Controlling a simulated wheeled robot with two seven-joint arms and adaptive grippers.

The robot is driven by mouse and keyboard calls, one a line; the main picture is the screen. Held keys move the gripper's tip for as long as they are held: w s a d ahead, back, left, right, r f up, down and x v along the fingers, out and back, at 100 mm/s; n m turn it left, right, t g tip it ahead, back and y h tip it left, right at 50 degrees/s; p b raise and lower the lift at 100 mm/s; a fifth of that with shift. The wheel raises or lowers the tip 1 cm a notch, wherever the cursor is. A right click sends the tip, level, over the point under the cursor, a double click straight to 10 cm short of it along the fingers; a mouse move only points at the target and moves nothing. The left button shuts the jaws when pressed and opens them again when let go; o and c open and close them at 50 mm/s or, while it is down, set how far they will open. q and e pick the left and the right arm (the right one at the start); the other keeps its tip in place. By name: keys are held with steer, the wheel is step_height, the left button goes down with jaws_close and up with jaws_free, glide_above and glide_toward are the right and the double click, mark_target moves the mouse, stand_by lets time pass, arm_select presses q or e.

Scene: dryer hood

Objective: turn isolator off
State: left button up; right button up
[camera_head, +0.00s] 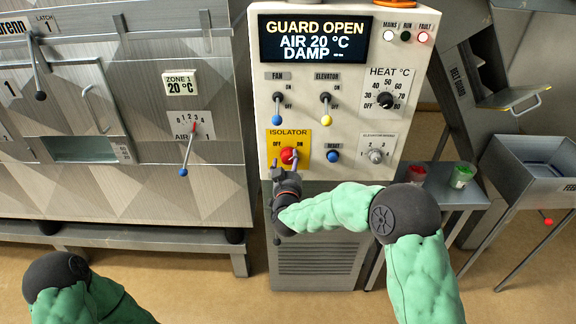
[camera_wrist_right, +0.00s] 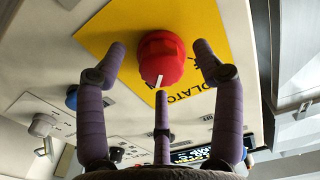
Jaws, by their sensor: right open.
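The isolator is a red rotary knob (camera_head: 289,156) on a yellow plate (camera_head: 303,135), low on the left of the control panel. OFF is printed to its left and ON to its right; its white pointer mark leans toward ON. My right gripper (camera_head: 283,170) is at the knob, partly covering the plate's lower edge. In the right wrist view the red knob (camera_wrist_right: 161,58) sits between the open purple fingers (camera_wrist_right: 161,75), with gaps visible at both sides. The third finger is below it; contact there is unclear. My left gripper is out of view.
The panel display (camera_head: 314,42) reads GUARD OPEN. The blue reset button (camera_head: 333,156) is close on the right. The fan lever (camera_head: 278,108) and elevator lever (camera_head: 326,108) are above. The dryer's air lever (camera_head: 188,150) is to the left. A side table with cups (camera_head: 462,175) stands right.

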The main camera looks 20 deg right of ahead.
steer(key=shift+w+d, duration=0.1)
steer(key=shift+w, duration=0.15)
